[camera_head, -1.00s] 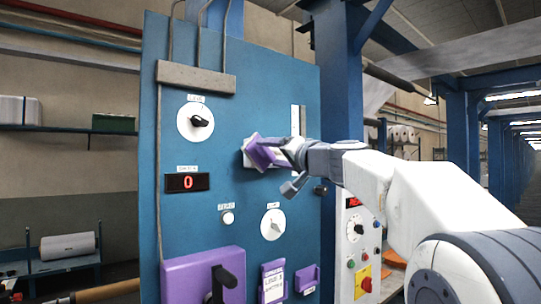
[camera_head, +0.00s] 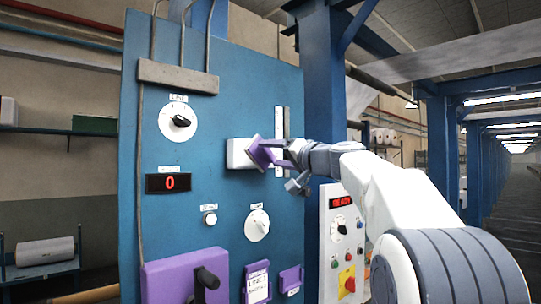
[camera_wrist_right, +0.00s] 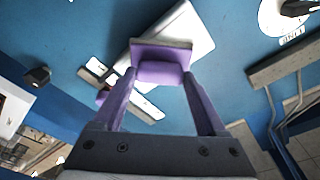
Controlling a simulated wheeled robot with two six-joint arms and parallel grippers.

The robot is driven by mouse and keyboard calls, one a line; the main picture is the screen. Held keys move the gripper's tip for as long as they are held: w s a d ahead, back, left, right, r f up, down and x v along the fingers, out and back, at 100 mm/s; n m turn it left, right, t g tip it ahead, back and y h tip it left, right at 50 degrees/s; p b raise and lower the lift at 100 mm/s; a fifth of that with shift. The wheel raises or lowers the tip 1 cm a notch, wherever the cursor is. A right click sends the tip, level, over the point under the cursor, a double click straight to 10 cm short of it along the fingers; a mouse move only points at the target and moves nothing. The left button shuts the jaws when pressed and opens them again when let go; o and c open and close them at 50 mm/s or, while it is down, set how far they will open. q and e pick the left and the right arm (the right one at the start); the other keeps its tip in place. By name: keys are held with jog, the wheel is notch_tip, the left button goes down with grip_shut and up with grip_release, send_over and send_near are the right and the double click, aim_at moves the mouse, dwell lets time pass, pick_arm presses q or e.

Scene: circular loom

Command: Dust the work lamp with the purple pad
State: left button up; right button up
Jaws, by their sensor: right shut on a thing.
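The work lamp appears to be the white box-shaped fitting (camera_head: 237,153) on the upper blue panel. My right gripper (camera_head: 286,155) comes in from the right and is shut on the purple pad (camera_head: 259,153). The pad covers the lamp's right part and leaves its left part in sight. In the right wrist view, the pad (camera_wrist_right: 160,62) sits between my two purple fingers, with the white lamp (camera_wrist_right: 185,30) behind it. I cannot tell whether pad and lamp touch. My left gripper is not in view.
The blue panel (camera_head: 215,110) also carries a dial (camera_head: 178,122), a red display (camera_head: 169,183), a lower dial (camera_head: 257,225) and a purple box with a black handle (camera_head: 185,275). A blue post (camera_head: 320,80) and a white control box (camera_head: 345,240) stand to the right.

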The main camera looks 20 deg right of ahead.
jog(key=shift+w+d+p, duration=0.55)
jog(key=shift+w+d, duration=0.6)
jog(key=shift+d, duration=1.9)
jog(key=a+b, duration=0.1)
jog(key=s+a+b, duration=0.1)
jog(key=a, duration=0.1)
jog(key=a+b, duration=0.1)
jog(key=shift+s+a+f+b, duration=0.1)
jog(key=shift+s+a+b, duration=0.2)
jog(key=shift+s+b, duration=0.1)
jog(key=shift+s+a+b, duration=0.3)
jog(key=shift+a+b, duration=0.05)
jog(key=shift+a, duration=0.45)
jog(key=shift+s+a+b, duration=0.25)
jog(key=shift+a+b, duration=0.15)
jog(key=shift+a, duration=0.35)
jog(key=shift+s+a+b, duration=0.3)
jog(key=shift+a+b, duration=0.05)
jog(key=shift+a, duration=0.45)
jog(key=shift+s+a+b, duration=0.2)
jog(key=shift+s+a, duration=0.05)
jog(key=shift+a, duration=0.6)
jog(key=shift+s+a+b, duration=0.2)
jog(key=shift+s+a, duration=0.05)
jog(key=shift+a, duration=0.55)
